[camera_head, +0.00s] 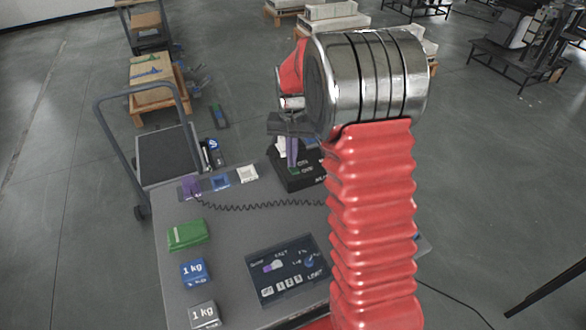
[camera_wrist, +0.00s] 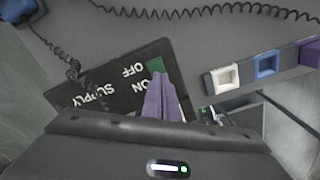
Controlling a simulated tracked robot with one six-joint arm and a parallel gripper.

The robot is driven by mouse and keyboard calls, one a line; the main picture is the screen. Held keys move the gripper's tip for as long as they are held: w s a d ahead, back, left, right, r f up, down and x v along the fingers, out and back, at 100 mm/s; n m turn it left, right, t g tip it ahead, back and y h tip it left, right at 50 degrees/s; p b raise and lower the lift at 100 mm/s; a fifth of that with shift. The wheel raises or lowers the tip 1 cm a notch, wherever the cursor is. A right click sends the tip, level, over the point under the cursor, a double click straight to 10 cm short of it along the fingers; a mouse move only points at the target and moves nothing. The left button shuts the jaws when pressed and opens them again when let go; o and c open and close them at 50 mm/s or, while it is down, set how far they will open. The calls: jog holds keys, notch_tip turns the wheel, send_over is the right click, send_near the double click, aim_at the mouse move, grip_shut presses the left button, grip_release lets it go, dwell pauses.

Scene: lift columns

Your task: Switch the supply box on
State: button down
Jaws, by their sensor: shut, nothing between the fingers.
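The supply box (camera_head: 298,181) is black with white lettering and stands at the table's far edge, partly hidden behind my arm in the head view. In the wrist view the supply box (camera_wrist: 88,96) shows the words SUPPLY, ON and OFF upside down. A green patch (camera_wrist: 156,64) lies beside the ON and OFF words. My gripper (camera_wrist: 157,76) has purple fingers, closed together and empty. Their tips overlap the lower part of the green patch in the wrist view. In the head view my gripper (camera_head: 292,163) points down over the box. I cannot tell whether the tips touch it. The switch position is unclear.
The grey table (camera_head: 225,235) carries a dark panel (camera_head: 288,268), a green block (camera_head: 187,234), a blue 1 kg block (camera_head: 195,272) and a grey 1 kg block (camera_head: 203,314). Purple, blue and white square holders (camera_head: 220,182) line the far-left edge. A coiled cord (camera_head: 265,205) crosses the table.

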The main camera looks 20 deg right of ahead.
notch_tip(320, 180, up, 7)
dwell(1.1)
dwell(0.5)
jog(key=shift+f+n, duration=0.3)
jog(key=shift+f, duration=0.1)
jog(key=s, duration=0.1)
jog(key=s+f, duration=0.1)
jog(key=s+a, duration=0.1)
jog(key=shift+s+f+n, duration=0.2)
jog(key=shift+s+n, duration=0.05)
jog(key=shift+n, duration=0.15)
jog(key=s+a+r+n+t, duration=0.1)
jog(key=s+a+r+t, duration=0.1)
jog(key=s, duration=0.6)
jog(key=s+a+r+n+t, duration=0.1)
jog(key=s+a+r+n, duration=0.1)
jog(key=s+a+r, duration=0.3)
jog(key=s+a+r+n+t, duration=0.1)
jog(key=s+a+r, duration=0.3)
jog(key=s, duration=0.7)
jog(key=shift+s+r+n+t, duration=0.3)
jog(key=shift+r+t, duration=0.1)
jog(key=shift+t, duration=0.4)
